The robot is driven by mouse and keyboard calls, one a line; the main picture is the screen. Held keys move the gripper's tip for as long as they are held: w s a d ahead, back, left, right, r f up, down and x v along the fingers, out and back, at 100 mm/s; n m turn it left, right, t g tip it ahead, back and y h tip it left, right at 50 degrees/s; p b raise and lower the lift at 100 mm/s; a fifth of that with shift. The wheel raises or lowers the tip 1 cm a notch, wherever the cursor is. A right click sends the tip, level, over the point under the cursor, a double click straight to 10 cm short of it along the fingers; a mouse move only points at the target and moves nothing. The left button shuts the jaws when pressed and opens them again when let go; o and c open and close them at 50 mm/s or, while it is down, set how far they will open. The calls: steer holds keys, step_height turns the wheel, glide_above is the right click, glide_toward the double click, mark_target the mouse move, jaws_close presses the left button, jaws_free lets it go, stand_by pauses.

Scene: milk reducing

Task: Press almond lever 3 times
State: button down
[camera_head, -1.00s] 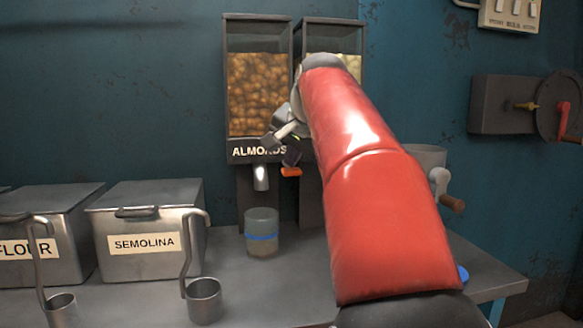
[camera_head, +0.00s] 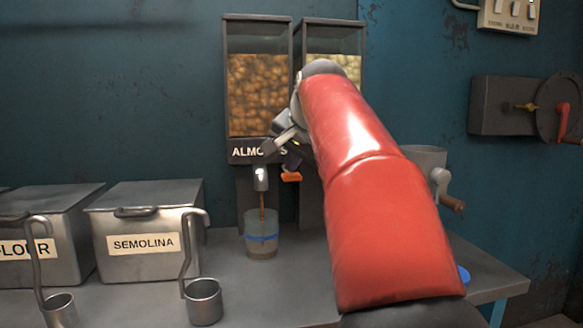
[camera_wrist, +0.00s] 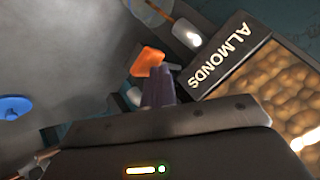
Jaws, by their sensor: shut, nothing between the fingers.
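The almond dispenser (camera_head: 258,95) stands against the wall, full of brown nuts, with an ALMONDS label on its front. An orange lever (camera_head: 291,177) sits right of its metal spout (camera_head: 261,178); the lever also shows in the wrist view (camera_wrist: 147,61). My gripper (camera_wrist: 160,80) is shut and empty, its dark fingertips at the orange lever, seemingly touching it from above. In the head view, my arm partly covers the label. A thin brown stream (camera_head: 262,205) runs from the spout into a clear cup (camera_head: 261,225) with a blue band.
A second dispenser (camera_head: 347,66) is half hidden behind my arm. Metal bins labelled SEMOLINA (camera_head: 142,243) and FLOUR (camera_head: 25,248) stand left, with hanging ladles (camera_head: 203,300) in front. A hand-cranked grinder (camera_head: 425,158) is right of my arm. Bare counter lies before the cup.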

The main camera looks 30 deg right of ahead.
stand_by(0.5)
steer(key=shift+r+p, duration=1.55)
steer(key=shift+p, duration=0.3)
steer(key=shift+r, duration=0.1)
step_height(320, 180, up, 3)
steer(key=p, duration=0.3)
steer(key=shift+r+p, duration=0.45)
steer(key=shift+r, duration=0.45)
stand_by(0.8)
step_height(320, 180, up, 4)
steer(key=shift+f, duration=0.1)
stand_by(0.5)
